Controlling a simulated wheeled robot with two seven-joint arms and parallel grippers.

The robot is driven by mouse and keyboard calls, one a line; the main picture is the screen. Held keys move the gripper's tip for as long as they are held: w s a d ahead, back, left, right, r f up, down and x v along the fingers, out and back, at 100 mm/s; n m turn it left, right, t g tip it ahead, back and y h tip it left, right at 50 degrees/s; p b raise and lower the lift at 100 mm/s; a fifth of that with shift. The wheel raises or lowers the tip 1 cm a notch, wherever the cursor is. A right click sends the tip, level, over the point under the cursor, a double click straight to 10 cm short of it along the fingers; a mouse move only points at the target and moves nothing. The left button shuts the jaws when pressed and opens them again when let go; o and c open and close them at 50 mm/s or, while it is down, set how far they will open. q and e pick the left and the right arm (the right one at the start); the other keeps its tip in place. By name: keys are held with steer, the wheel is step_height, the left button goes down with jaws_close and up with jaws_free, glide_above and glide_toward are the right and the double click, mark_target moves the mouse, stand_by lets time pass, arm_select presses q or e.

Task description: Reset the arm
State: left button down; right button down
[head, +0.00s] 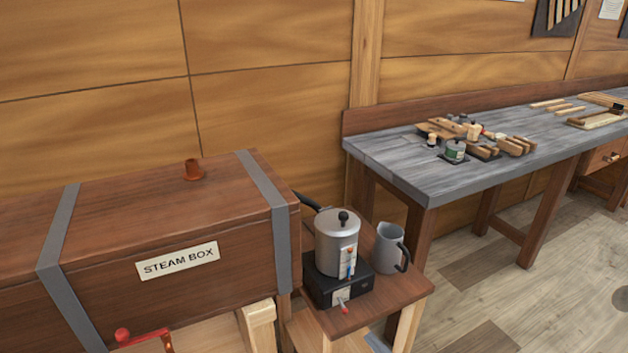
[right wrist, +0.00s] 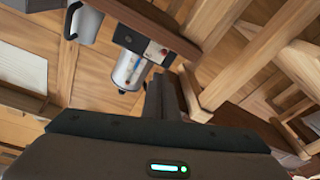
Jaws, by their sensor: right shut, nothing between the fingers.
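My right gripper (right wrist: 164,82) shows in the right wrist view, with its dark fingers together and nothing held between them. It points toward the small wooden stand (head: 396,290) with the steam kettle, which appears turned over in that view. The metal kettle (head: 336,240) also shows in the right wrist view (right wrist: 126,70), beyond the fingertips and apart from them as far as I can tell. No gripper shows clearly in the head view. My left gripper is not in view.
The brown steam box (head: 110,235) with grey straps fills the left, a red-handled valve (head: 140,338) below it. A grey jug (head: 389,248) stands beside the kettle. A grey-topped workbench (head: 400,160) holds tools and wood pieces. Bare floor (head: 520,290) lies at the right.

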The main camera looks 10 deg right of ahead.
steer(key=s+d+f+m+g+h, duration=0.1)
steer(key=s+f+m+g+h, duration=0.15)
steer(key=f, duration=0.95)
steer(key=s+d+f+m+g+h, duration=0.1)
steer(key=s+f+m+g+h, duration=0.2)
steer(key=f, duration=1)
steer(key=s+a+f+m+g+h, duration=0.2)
steer(key=s+f+g, duration=0.3)
steer(key=s+f, duration=1.4)
steer(key=shift+s+a, duration=0.45)
steer(key=shift+a, duration=0.05)
steer(key=shift+a+r+g, duration=0.1)
steer(key=shift+g, duration=0.15)
